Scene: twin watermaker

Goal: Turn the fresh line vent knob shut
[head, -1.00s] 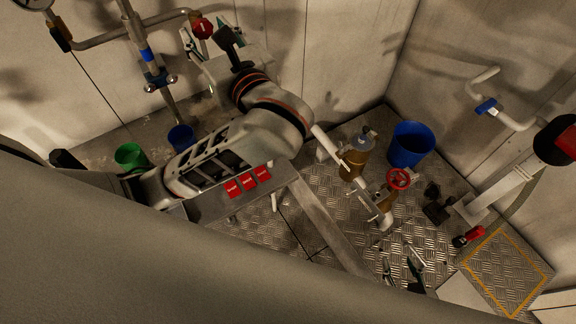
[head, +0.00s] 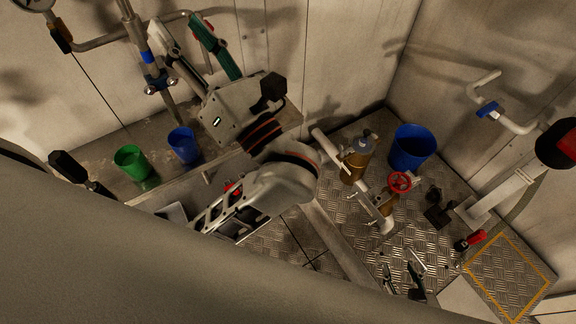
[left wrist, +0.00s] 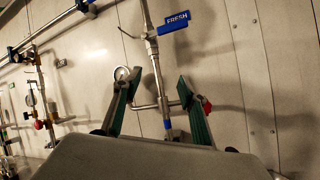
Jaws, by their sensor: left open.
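A red knob (left wrist: 207,105) shows in the left wrist view, just beyond the right-hand finger and partly hidden by it. It sits at the end of a branch from the vertical pipe (left wrist: 157,75). A blue handle (left wrist: 175,22) marked FRESH is higher on that pipe. My left gripper (left wrist: 153,78) is open, its fingers on either side of the pipe, with nothing held. My right gripper (head: 402,270) is open and empty, low at the bottom right.
A green cup (head: 131,161) and a blue cup (head: 184,146) stand on the counter below my left gripper. A blue bucket (head: 411,148), a brown canister (head: 355,160) and a red handwheel (head: 400,182) are on the right.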

